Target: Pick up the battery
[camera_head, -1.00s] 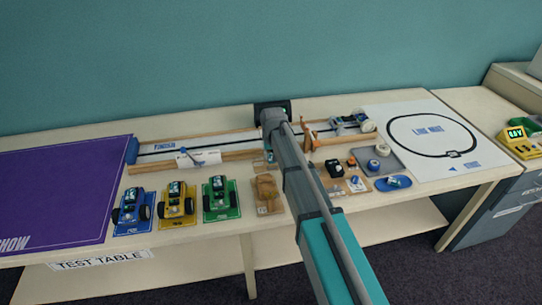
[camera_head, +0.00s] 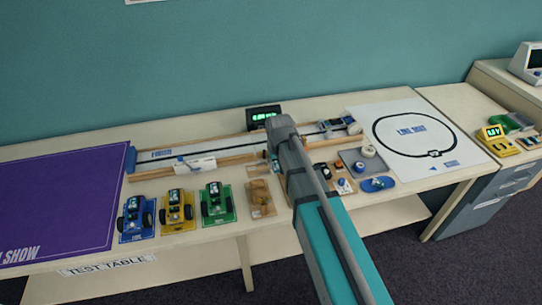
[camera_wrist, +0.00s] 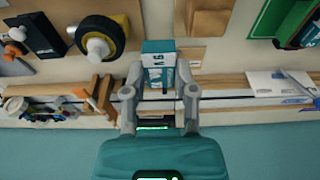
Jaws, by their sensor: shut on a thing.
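The battery (camera_wrist: 158,52) is a small teal and white block marked 9V. In the wrist view it sits between the two grey fingers of my gripper (camera_wrist: 158,75), which is shut on it. It hangs over the test table, near a wooden-railed track (camera_wrist: 230,97). I cannot tell how far above the table it is.
Blue, yellow and green wheeled cars (camera_head: 176,212) stand along the table's front left. A purple mat (camera_head: 55,205) covers the left end. A white line-track sheet (camera_head: 420,140) lies at right. A display (camera_head: 263,117) stands behind the track.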

